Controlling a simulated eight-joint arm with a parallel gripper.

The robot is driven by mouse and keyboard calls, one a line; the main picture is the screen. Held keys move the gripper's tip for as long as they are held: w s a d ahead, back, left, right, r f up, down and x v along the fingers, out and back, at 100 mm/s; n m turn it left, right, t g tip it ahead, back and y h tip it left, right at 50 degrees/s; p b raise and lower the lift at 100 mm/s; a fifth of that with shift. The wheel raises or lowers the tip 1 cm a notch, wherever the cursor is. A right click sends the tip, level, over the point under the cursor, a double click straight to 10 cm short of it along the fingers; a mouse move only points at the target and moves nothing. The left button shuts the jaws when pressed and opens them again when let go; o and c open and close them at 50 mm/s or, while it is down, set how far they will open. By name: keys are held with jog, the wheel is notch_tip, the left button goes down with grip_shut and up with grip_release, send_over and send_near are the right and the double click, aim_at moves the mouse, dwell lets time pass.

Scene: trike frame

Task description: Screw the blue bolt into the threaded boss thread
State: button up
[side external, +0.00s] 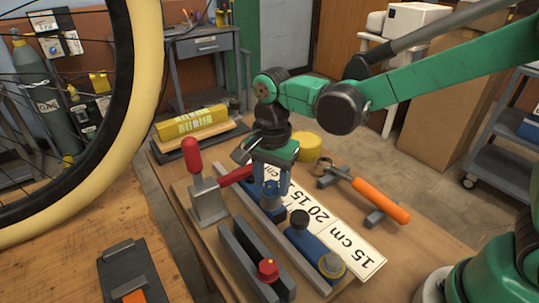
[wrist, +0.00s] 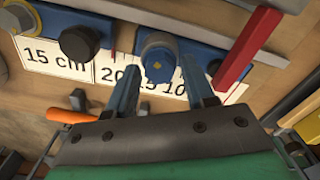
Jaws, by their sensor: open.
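The bolt's shank is hidden. I cannot tell a threaded boss apart under the head, nor how deep the bolt sits.
A blue block with a black knob (side external: 299,219) and a metal ring (side external: 332,265) stands nearby. A red-handled clamp (side external: 205,190) stands left of my gripper. A red-capped part (side external: 267,270) sits between grey jaws in front. An orange-handled tool (side external: 380,199) lies right, past the ruler strip (side external: 345,240).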

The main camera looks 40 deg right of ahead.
jog(key=shift+n, duration=0.8)
jog(key=shift+n, duration=0.9)
jog(key=shift+n, duration=0.9)
